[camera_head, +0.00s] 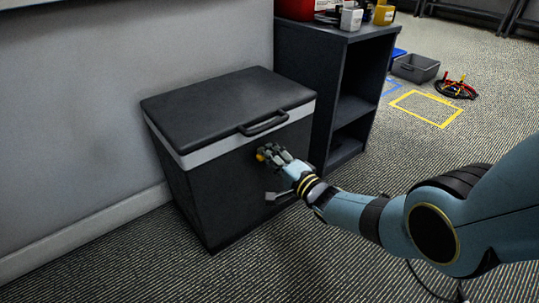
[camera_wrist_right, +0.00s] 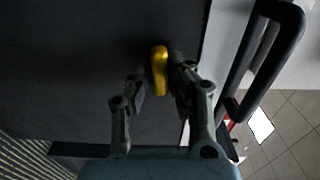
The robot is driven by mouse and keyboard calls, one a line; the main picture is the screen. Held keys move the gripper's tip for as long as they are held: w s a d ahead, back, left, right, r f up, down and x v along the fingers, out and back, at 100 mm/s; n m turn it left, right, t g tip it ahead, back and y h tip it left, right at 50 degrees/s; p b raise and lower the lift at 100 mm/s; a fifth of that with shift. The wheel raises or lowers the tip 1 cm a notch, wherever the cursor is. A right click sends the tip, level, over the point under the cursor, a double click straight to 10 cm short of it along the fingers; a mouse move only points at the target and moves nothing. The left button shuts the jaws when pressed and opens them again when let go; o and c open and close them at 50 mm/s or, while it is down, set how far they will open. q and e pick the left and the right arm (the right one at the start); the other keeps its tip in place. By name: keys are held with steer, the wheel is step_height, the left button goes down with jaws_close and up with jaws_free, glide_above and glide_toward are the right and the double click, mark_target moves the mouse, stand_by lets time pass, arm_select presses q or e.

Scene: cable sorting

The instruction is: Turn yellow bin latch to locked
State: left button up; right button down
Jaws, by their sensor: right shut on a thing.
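A dark bin (camera_head: 215,195) with a closed black lid (camera_head: 220,100) and a light grey band stands against the wall. A small yellow latch (camera_head: 261,155) sits on its front, below the lid handle. In the right wrist view the yellow latch (camera_wrist_right: 160,70) shows as an upright yellow piece between my fingers. My right gripper (camera_head: 268,154) is at the bin's front, shut on the latch; its fingers (camera_wrist_right: 157,85) are on both sides of it. The fingers partly hide the latch in the head view. My left gripper is not in view.
The black lid handle (camera_head: 265,124) is just above my right gripper, and also shows in the wrist view (camera_wrist_right: 265,60). A dark shelf (camera_head: 345,90) stands right behind the bin. A grey tray (camera_head: 415,68), cables (camera_head: 457,88) and yellow floor tape (camera_head: 425,121) lie beyond. Carpet in front is clear.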

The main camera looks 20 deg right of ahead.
steer(key=shift+d+f+m, duration=0.1)
steer(key=shift+m, duration=0.3)
steer(key=c, duration=1.3)
jaws_free()
steer(key=shift+s, duration=0.1)
steer(key=v, duration=1.2)
